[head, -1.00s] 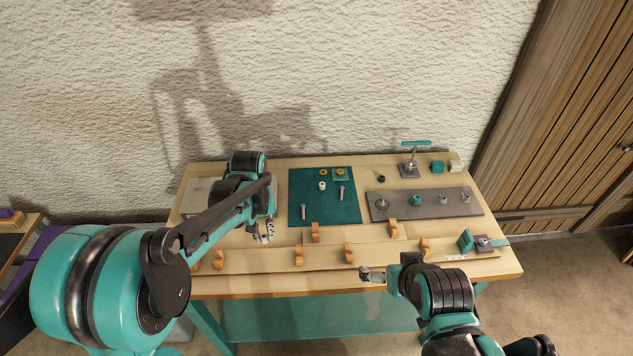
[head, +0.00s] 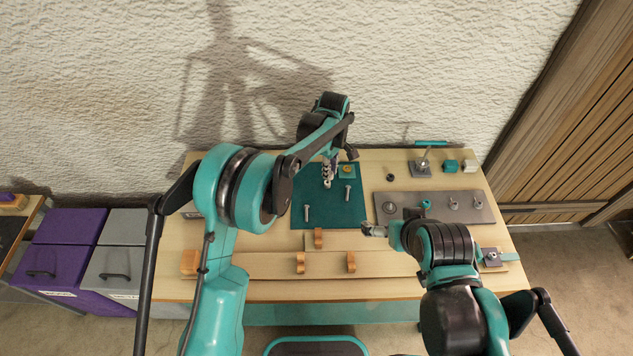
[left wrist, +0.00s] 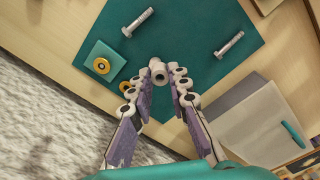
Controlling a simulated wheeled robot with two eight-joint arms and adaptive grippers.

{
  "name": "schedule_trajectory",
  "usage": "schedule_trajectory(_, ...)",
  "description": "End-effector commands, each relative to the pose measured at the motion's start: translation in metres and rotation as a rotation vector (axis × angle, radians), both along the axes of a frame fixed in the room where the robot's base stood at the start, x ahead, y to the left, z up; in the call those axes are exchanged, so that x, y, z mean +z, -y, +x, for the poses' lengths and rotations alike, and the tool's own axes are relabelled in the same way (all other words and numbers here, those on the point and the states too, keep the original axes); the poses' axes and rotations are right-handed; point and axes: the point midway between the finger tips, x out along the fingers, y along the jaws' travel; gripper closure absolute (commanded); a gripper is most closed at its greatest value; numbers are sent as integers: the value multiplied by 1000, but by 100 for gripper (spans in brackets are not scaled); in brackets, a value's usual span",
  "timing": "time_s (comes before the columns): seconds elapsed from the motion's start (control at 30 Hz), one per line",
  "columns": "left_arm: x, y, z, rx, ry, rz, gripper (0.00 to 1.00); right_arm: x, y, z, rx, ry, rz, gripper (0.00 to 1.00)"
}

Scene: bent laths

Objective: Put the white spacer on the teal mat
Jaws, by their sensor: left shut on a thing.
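The teal mat (head: 326,212) lies on the wooden table. It also fills the upper middle of the left wrist view (left wrist: 190,28). My left gripper (head: 327,182) is over the upper part of the mat. In the left wrist view its fingers (left wrist: 157,80) are shut on the white spacer (left wrist: 158,70), a small cylinder with a dark hole, at the fingertips. I cannot tell whether the spacer touches the mat. In the head view the gripper hides the spacer. My right gripper (head: 374,230) is over the table right of the mat; its jaws are too small to read.
Two bolts (head: 307,213) (head: 348,193) lie on the mat. A teal block with a gold ring (left wrist: 101,64) sits there, with another gold ring (left wrist: 125,87) beside it. A grey plate with posts (head: 468,211) is on the right. Orange blocks (head: 300,262) line the front.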

Motion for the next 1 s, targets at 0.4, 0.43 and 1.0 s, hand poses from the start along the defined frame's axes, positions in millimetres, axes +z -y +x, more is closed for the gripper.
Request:
schedule_trajectory(0.4,-34,-48,15,-2,0,0,94,-10,0,0,0,0,0,0)
schedule_trajectory(0.43,-37,-48,15,-2,0,0,94,-11,0,0,0,0,0,0)
schedule_trajectory(1.0,-73,-48,15,-2,0,0,94,-21,0,0,0,0,0,0)
